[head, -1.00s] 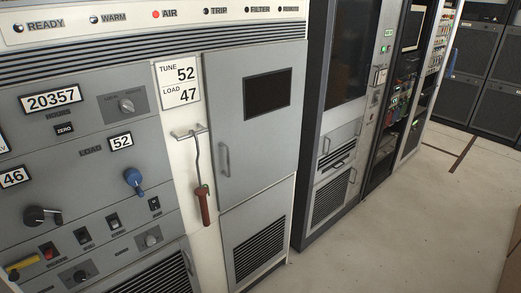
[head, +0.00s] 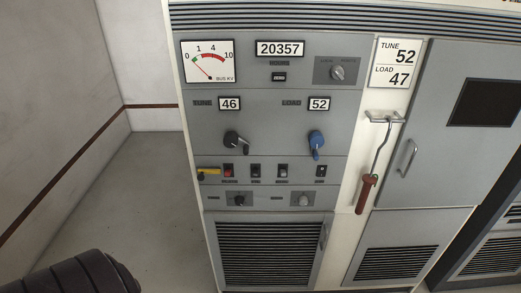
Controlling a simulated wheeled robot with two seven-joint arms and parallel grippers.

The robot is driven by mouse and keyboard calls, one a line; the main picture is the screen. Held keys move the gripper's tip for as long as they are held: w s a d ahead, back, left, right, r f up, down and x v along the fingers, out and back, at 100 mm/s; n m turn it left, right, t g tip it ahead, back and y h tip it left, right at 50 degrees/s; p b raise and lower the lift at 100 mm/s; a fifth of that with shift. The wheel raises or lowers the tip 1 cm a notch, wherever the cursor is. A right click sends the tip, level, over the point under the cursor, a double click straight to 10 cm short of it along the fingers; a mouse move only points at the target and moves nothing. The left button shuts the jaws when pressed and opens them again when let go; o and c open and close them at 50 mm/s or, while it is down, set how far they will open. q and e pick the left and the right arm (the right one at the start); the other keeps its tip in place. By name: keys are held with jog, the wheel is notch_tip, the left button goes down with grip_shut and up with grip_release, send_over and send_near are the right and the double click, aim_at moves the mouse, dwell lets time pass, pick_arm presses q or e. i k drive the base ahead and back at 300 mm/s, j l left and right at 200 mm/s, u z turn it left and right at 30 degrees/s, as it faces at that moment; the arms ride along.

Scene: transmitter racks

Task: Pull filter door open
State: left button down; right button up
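A louvred grey door (head: 270,252) is low on the front of the transmitter cabinet, under the control panels. It looks shut. Its small upright handle (head: 325,237) is at its upper right edge. No label on it can be read as a filter door. A second louvred panel (head: 398,245) is to its right, below a plain grey door (head: 440,135) with an upright handle (head: 408,157). Neither of my grippers shows in the head view.
A red-handled hook (head: 367,192) hangs from a bracket between the panels. Knobs, including a blue one (head: 317,141), and switches stick out above the louvred door. Bare floor (head: 150,195) lies left of the cabinet, beside a white wall (head: 140,55).

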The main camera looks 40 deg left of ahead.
aim_at(250, 251)
jog(key=u, duration=1.2)
